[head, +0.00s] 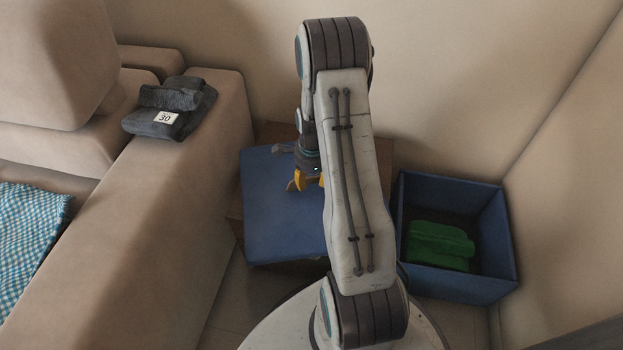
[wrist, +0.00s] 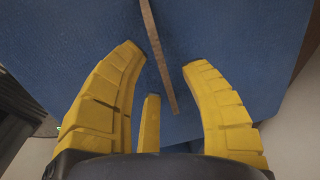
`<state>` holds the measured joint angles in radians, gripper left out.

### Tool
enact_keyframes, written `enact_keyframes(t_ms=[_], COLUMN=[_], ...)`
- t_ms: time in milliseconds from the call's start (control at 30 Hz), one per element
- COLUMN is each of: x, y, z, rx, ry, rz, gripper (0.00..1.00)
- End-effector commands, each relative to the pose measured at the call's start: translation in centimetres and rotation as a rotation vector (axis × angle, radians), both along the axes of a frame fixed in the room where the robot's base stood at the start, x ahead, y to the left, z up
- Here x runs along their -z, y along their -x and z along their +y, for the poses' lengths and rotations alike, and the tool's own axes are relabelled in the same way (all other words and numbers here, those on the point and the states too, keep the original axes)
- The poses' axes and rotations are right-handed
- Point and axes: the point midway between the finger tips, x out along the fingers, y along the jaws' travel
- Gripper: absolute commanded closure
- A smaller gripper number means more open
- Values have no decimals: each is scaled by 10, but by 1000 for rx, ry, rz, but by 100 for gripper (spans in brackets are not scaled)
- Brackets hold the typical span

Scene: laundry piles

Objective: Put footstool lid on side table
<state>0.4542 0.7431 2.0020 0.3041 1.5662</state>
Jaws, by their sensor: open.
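The footstool lid (head: 275,222) is a flat blue square panel. It lies on the brown wooden side table (head: 272,132), with its front left part reaching past the table's visible edge. My gripper (head: 303,184) is open over the lid, with yellow fingers pointing down. In the wrist view the lid (wrist: 230,40) fills most of the picture. A thin brown strap (wrist: 156,50) runs across it between my spread fingers (wrist: 163,60). The fingers do not close on anything. I cannot tell whether the fingertips touch the lid. My arm hides the lid's right part.
An open blue footstool box (head: 483,287) stands right of the table with folded green cloth (head: 440,245) inside. A beige sofa (head: 180,190) stands at the left, with dark folded cloths (head: 172,108) marked 30 on its arm. Walls close off the back and right.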

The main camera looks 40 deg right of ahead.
Motion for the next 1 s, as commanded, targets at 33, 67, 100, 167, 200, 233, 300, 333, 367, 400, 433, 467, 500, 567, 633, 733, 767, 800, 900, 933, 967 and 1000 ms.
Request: enact_keyframes(t_ms=[33,67,100,167,200,233,300,333,367,400,433,467,500,567,633,733,767,800,900,933,967,1000], x=[-9,-13,-20,-31,-38,-43,-55,-61,-65,-71,-76,-80,-85,-92,-99,-106,-108,-112,-125,-131,-138,-148], y=[0,0,1,1,2,2,4,4,4,5,6,6,7,7,8,9,9,9,11,12,14,17], z=[0,0,0,1,1,1,2,2,2,2,3,3,3,4,4,4,5,6,14,19,24,32], rx=[0,0,0,0,0,0,0,0,0,0,0,0,0,0,0,-1,-4,-14,-82,-118,-162,-229], ry=[2,1,1,2,2,2,2,1,1,1,1,1,1,1,1,1,1,2,8,13,17,24], rz=[-4,-3,-3,-4,-4,-4,-4,-3,-3,-3,-3,-3,-3,-2,-2,-1,-1,-1,-5,-6,-8,-10], gripper=[60,60,60,60,60,60,60,60,60,60,60,60,60,60,60,60,60,60,60,60,60,60])
